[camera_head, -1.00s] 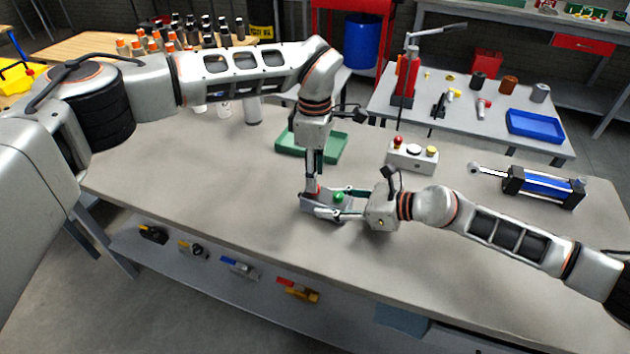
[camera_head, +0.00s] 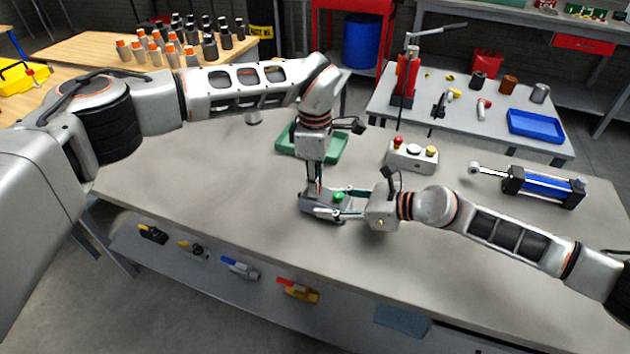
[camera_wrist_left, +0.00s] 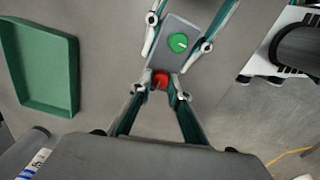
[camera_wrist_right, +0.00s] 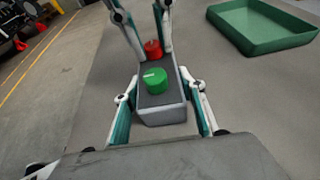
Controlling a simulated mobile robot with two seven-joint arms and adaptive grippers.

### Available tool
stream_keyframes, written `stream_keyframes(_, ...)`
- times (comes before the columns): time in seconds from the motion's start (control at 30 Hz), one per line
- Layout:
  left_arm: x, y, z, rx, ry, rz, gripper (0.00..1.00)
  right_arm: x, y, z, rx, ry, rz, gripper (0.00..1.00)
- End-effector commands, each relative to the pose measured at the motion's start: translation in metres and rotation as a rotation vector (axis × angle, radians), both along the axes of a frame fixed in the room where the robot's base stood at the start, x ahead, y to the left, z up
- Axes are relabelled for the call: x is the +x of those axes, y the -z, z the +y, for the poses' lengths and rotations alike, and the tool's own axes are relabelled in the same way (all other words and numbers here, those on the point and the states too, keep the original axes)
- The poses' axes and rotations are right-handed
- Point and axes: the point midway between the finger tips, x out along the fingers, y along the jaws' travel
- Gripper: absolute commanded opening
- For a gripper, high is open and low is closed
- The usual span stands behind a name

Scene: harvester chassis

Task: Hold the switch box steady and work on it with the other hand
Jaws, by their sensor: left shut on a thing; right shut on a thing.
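The grey switch box (camera_head: 313,207) lies on the workbench, with a green knob (camera_head: 338,196) on top. The green knob also shows in the left wrist view (camera_wrist_left: 180,42) and right wrist view (camera_wrist_right: 155,80). My right gripper (camera_head: 335,203) is shut on the box body, one finger along each long side. My left gripper (camera_head: 314,190) points down from above, its fingertips shut on the red knob (camera_wrist_left: 160,80) at the box's other end. The red knob also shows between those fingertips in the right wrist view (camera_wrist_right: 153,48); in the head view the fingers mostly hide it.
A green tray (camera_head: 333,153) lies behind the box. A control box with coloured buttons (camera_head: 412,157) and a blue cylinder (camera_head: 545,186) stand to the right. Bare bench (camera_head: 220,185) lies left of the box. Several parts sit on the shelf below the front edge.

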Motion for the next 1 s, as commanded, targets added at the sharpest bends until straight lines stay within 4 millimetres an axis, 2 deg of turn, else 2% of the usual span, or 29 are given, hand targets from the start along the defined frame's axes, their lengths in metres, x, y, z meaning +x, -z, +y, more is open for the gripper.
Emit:
stream_keyframes(0.37, 0.0008, -0.0006, 0.0002, 0.001, -0.168, -0.003, 0.00, -0.0005, 0.0008, 0.0000, 0.000, -0.001, 0.002, 0.01)
stream_keyframes(1.0, 0.0011, -0.0004, 0.0003, 0.000, -0.765, -0.003, 0.00, -0.0003, 0.0007, 0.0000, -0.001, -0.001, 0.001, 0.01)
